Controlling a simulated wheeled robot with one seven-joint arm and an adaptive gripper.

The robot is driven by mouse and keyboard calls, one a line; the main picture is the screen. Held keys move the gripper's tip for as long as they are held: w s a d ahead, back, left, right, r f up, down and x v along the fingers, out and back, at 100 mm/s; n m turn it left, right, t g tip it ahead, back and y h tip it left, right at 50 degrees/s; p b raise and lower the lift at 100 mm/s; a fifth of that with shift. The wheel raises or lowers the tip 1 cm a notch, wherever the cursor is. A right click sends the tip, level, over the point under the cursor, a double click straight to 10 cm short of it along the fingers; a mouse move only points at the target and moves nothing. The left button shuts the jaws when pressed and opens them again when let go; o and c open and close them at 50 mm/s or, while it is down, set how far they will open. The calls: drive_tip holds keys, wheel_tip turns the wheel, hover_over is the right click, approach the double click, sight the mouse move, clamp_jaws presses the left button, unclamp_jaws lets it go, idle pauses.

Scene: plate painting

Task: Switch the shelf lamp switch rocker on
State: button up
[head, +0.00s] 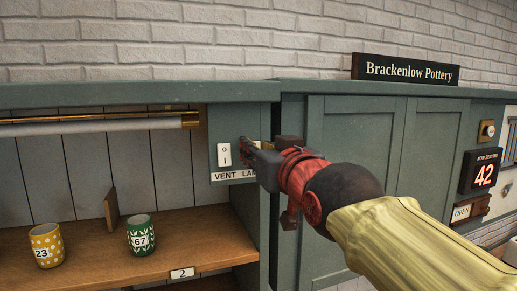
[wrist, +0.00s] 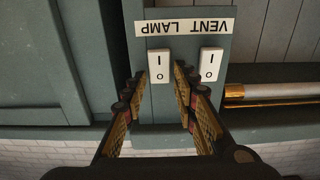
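A grey-green switch panel labelled VENT LAMP (wrist: 185,27) shows upside down in the wrist view. The vent rocker (wrist: 210,64) is at right. Both carry I and O marks; I cannot tell which way either is tipped. My gripper (wrist: 160,82) is open, its two fingers either side of the lamp rocker in this view; contact is not clear. In the head view the vent rocker (head: 224,155) shows, while my gripper (head: 252,152) covers the lamp rocker.
A tube lamp with brass ends (head: 95,127) runs under the cabinet top and looks unlit. A yellow cup (head: 46,246) and a green cup (head: 141,235) stand on the wooden shelf (head: 90,270). A closed green cupboard (head: 350,130) is right of the panel.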

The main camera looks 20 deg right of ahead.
drive_tip(key=c, duration=0.6)
clamp_jaws()
drive_tip(key=b, duration=0.4)
drive_tip(key=shift+f+t+b, duration=0.3)
drive_tip(key=shift+f+t, duration=0.05)
drive_tip(key=shift+t, duration=0.05)
drive_tip(key=t+b, duration=0.1)
drive_tip(key=b, duration=0.3)
drive_tip(key=t+b, duration=0.1)
drive_tip(key=b, duration=0.4)
drive_tip(key=shift+s+f, duration=0.15)
drive_tip(key=shift+f, duration=0.1)
drive_tip(key=shift+r+t+b, duration=0.2)
drive_tip(key=shift+t+b, duration=0.1)
drive_tip(key=shift+b, duration=0.65)
drive_tip(key=o, duration=0.9)
unclamp_jaws()
drive_tip(key=shift+o, duration=0.2)
drive_tip(key=shift+s, duration=0.1)
